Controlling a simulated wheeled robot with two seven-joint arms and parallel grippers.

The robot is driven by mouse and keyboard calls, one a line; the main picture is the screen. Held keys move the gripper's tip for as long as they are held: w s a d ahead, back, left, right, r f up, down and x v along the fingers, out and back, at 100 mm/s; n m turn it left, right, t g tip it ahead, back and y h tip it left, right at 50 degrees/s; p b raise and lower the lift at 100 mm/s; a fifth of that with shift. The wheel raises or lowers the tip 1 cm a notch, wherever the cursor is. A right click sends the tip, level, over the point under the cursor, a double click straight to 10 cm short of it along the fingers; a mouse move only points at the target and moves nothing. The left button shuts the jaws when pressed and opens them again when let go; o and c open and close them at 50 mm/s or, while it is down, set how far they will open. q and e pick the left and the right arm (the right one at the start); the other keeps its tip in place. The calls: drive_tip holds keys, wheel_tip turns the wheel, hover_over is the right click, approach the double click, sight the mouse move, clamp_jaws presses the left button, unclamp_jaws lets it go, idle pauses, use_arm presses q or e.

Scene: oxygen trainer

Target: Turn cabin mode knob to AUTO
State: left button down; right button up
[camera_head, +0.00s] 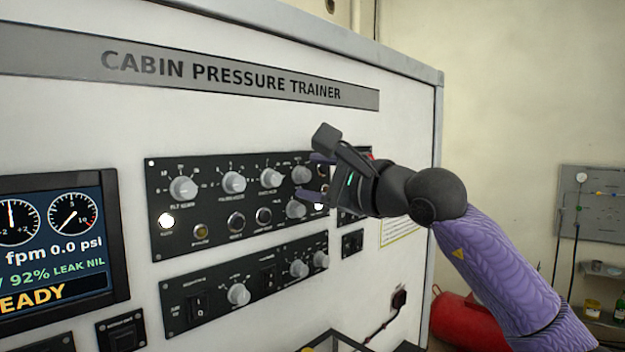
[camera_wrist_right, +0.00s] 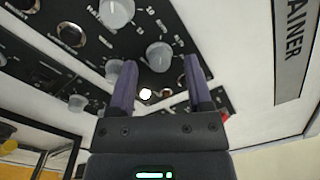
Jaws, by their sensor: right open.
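The upper black control panel (camera_head: 215,215) carries a row of grey knobs with white pointer marks. My right gripper (camera_head: 316,176) is open in front of its right end, with a grey knob (camera_head: 301,174) close to the upper fingertip and another grey knob (camera_head: 296,208) just below the lower one. In the right wrist view, the purple fingers (camera_wrist_right: 155,82) are spread, and a grey knob (camera_wrist_right: 160,57) shows ahead between their tips. I see no contact. The labels are too small to tell which knob is cabin mode or where AUTO is. My left gripper is not in view.
A lower black panel (camera_head: 215,296) with knobs and switches sits underneath. A display screen (camera_head: 55,250) is at the left. A lit white lamp (camera_wrist_right: 146,93) shows between the fingers in the wrist view.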

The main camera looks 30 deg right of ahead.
drive_tip(key=b+v, duration=0.4)
drive_tip(key=v, duration=0.5)
drive_tip(key=shift+f, duration=0.1)
